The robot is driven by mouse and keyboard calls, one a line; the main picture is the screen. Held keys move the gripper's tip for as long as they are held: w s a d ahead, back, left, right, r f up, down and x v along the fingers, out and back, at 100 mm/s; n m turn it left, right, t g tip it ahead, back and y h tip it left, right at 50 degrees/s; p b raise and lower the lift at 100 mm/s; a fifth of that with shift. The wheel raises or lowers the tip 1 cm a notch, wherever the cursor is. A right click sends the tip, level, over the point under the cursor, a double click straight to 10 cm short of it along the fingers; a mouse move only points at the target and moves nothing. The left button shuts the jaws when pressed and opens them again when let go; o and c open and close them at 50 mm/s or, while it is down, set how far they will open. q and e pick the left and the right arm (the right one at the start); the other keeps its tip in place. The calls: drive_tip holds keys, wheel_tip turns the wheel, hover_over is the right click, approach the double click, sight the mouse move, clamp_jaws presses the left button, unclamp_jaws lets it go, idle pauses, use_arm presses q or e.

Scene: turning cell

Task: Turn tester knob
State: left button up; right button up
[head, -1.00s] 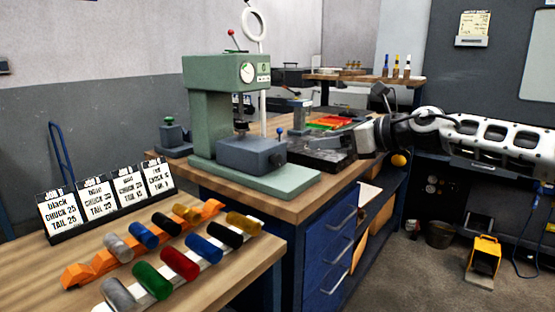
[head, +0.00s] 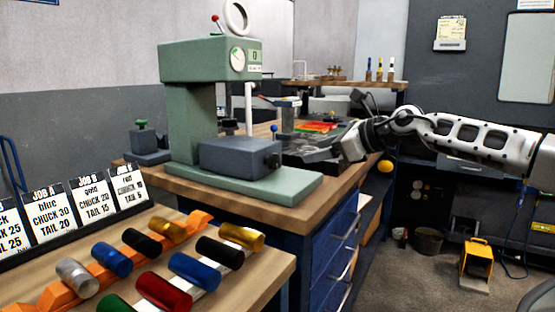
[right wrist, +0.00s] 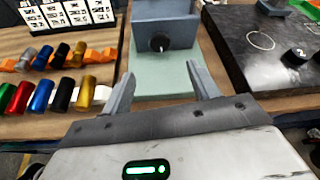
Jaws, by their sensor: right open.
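The green tester (head: 185,125) stands on the wooden bench, with a round dial and a small display on its head. A grey box (head: 235,158) sits on its pale green base. A dark knob (head: 273,160) is on the box's right end; it shows clearly in the right wrist view (right wrist: 160,42). My right gripper (head: 318,155) is to the right of the knob, apart from it. In the right wrist view its jaws (right wrist: 160,78) are open and empty, with the knob ahead between their lines. My left gripper is not in view.
A front table carries colored cylinders on orange (head: 45,297) and white racks and a row of job cards (head: 95,205). A dark slab (right wrist: 270,45) with black pieces lies beside the tester. A small device with a green knob (head: 142,142) stands behind left.

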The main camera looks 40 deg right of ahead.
sight(276, 161)
drive_tip(key=p+x, duration=0.5)
drive_tip(key=x, duration=0.6)
drive_tip(key=shift+w+a, duration=0.15)
drive_tip(key=shift+w, duration=0.15)
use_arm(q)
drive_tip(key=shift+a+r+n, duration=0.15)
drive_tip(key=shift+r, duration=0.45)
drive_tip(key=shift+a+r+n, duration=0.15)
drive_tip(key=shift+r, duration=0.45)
use_arm(e)
drive_tip(key=shift+w+a+f, duration=0.1)
drive_tip(key=shift+w+f, duration=0.2)
drive_tip(key=shift+w, duration=0.2)
drive_tip(key=c, duration=0.8)
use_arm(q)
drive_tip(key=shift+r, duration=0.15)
use_arm(e)
drive_tip(key=shift+c, duration=0.7)
